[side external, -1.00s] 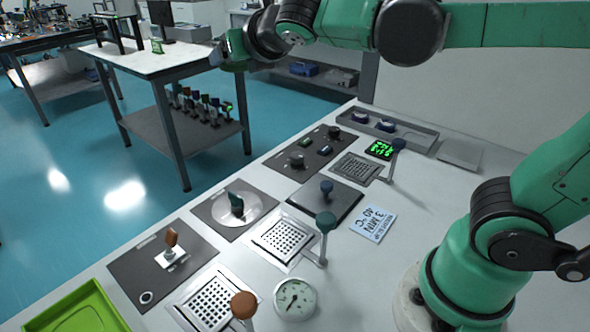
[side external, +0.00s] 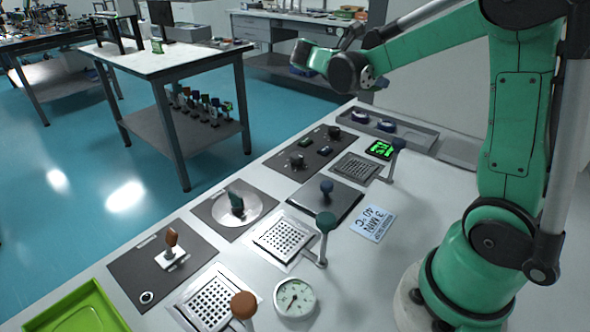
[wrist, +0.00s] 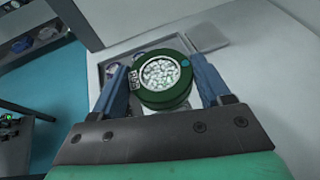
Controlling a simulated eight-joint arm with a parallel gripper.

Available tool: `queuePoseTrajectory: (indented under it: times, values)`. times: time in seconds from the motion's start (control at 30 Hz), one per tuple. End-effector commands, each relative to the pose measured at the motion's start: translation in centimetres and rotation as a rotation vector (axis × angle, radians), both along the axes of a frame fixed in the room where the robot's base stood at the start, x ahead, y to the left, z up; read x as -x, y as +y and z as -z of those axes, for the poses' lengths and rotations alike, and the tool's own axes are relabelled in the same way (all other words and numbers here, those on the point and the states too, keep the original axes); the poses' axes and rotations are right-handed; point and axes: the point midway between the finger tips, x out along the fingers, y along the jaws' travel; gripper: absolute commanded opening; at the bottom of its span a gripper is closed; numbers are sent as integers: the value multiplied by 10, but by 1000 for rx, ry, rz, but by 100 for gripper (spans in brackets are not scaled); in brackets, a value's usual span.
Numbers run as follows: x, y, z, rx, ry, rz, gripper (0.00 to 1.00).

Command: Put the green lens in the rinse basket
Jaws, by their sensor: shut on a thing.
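The green lens (wrist: 165,72) is a round dark green mount with a pale, pebbled-looking face. In the wrist view it sits between the two blue fingers of my gripper (wrist: 158,66), which is shut on it. In the side view my gripper (side external: 306,56) is raised beyond the far end of the bench, and the lens is too small to make out there. Perforated square grates (side external: 283,238), (side external: 209,303) and (side external: 357,167) are set in the bench, each near a lever. I cannot tell which, if any, is the rinse basket.
A grey tray (side external: 428,141) with blue round parts stands at the bench's far end. Knobbed panels (side external: 310,150), levers with green (side external: 326,221) and orange (side external: 243,304) knobs, a dial (side external: 294,298) and a green bin (side external: 75,312) line the bench. A white side table (side external: 150,62) stands apart.

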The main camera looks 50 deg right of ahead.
Motion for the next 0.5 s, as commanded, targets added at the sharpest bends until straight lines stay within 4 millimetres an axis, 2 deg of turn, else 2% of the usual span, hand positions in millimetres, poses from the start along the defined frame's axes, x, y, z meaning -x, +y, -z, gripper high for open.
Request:
queuePoseTrajectory:
  times: [0.33,0.43,0.5]
  values:
    - [2,-1,2,-1,1,17,8]
    - [1,-1,13,-1,1,17,8]
    - [1,-1,27,-2,2,15,8]
